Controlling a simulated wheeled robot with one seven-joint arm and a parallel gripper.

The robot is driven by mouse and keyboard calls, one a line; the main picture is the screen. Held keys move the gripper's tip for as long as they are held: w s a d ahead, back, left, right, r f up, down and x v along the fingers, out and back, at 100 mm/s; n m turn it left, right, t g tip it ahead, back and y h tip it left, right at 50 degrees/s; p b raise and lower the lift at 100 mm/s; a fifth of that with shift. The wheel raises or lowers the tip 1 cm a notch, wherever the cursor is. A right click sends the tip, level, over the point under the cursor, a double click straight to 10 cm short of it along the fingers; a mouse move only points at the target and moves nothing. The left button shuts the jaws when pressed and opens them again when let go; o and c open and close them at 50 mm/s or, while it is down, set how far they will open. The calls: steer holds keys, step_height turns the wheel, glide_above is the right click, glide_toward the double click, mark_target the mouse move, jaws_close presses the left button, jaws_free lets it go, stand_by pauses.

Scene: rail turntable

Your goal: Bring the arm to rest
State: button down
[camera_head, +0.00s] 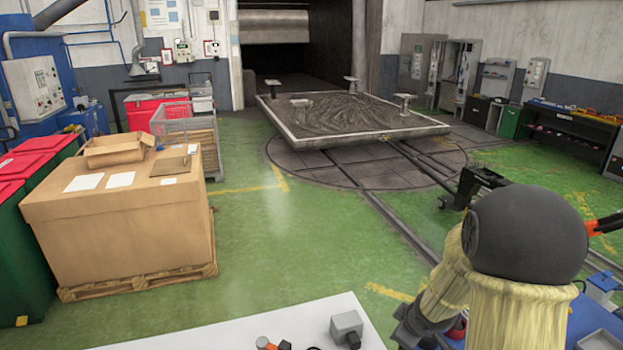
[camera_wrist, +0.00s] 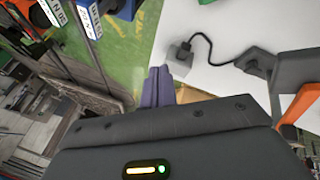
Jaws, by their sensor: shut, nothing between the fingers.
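My gripper (camera_wrist: 158,76) shows in the wrist view as two narrow purple-grey fingers side by side, shut and empty. They stand out beyond the dark wrist housing, near the left edge of a white tabletop (camera_wrist: 222,82). In the head view my arm (camera_head: 525,240) fills the lower right, with a dark round joint and a pale yellow cover.
The white table (camera_head: 240,332) at the bottom holds a grey box (camera_head: 347,327) with a cable. A large cardboard box (camera_head: 125,225) stands on a pallet at left. A platform (camera_head: 350,135) sits on the turntable behind. Green floor (camera_head: 290,240) between is clear.

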steer(key=s+a+r+m+g, duration=0.1)
steer(key=s+a+r+m, duration=0.1)
steer(key=s, duration=0.5)
steer(key=s+a+r+m+g, duration=0.2)
steer(key=s+a+m, duration=0.2)
steer(key=s+m, duration=0.3)
steer(key=shift+s+a+r+m+b, duration=0.3)
steer(key=shift+s+b, duration=0.1)
steer(key=shift+s, duration=0.2)
steer(key=shift+w, duration=0.1)
stand_by(0.4)
steer(key=shift+s+d, duration=0.1)
steer(key=shift+s, duration=0.1)
